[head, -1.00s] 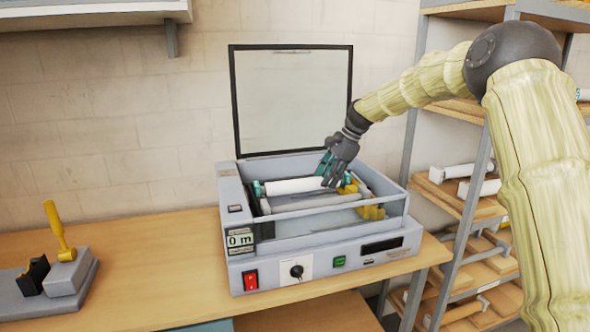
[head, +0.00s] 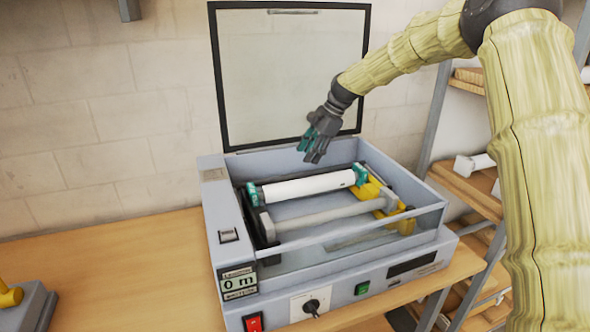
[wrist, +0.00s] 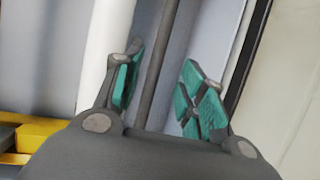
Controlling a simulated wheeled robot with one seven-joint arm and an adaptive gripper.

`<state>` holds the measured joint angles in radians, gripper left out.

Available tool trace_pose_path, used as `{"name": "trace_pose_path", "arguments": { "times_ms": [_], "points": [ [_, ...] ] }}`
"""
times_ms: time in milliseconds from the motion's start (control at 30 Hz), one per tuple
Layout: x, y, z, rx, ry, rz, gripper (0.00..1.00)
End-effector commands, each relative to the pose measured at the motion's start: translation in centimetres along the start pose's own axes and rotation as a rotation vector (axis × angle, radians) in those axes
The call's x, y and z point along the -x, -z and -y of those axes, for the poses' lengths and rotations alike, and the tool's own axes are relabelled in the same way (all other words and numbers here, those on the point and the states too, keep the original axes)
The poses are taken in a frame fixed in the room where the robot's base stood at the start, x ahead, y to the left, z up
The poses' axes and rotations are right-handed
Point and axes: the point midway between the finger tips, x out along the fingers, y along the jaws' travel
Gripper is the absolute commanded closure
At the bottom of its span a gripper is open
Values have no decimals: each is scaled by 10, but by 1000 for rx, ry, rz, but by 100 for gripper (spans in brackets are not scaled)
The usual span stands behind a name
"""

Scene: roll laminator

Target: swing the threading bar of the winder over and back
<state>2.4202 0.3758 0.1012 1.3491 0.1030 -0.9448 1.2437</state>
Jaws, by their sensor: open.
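The laminator (head: 345,297) stands on the bench with its clear, dark-framed lid (head: 290,75) raised. Inside lies a white roll (head: 305,187) with teal end pieces; it also shows in the wrist view (wrist: 105,45). A grey bar (head: 328,214) runs in front of the roll, between dark and yellow end parts. In the wrist view a thin dark rod (wrist: 157,65) runs beside the roll, between my fingers in the picture; I cannot tell if it is the threading bar. My gripper (head: 310,150) is open and empty, over the rear of the housing, apart from the roll.
Yellow brackets (head: 372,190) sit at the right end inside the housing. A clear front panel (head: 350,228) closes the front. The raised lid stands close behind my gripper. Shelves with rolls (head: 475,165) are at the right. The bench left of the machine is mostly clear.

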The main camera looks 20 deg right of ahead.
Motion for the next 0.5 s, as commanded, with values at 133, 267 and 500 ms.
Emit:
{"name": "trace_pose_path", "arguments": {
  "times_ms": [133, 267, 500],
  "points": [
    [-31, 1, 7, -2, -11, 1, 59],
    [-61, 3, 16, -4, -19, 0, 59],
    [-91, 5, 19, -6, -20, 0, 59]
  ]
}}
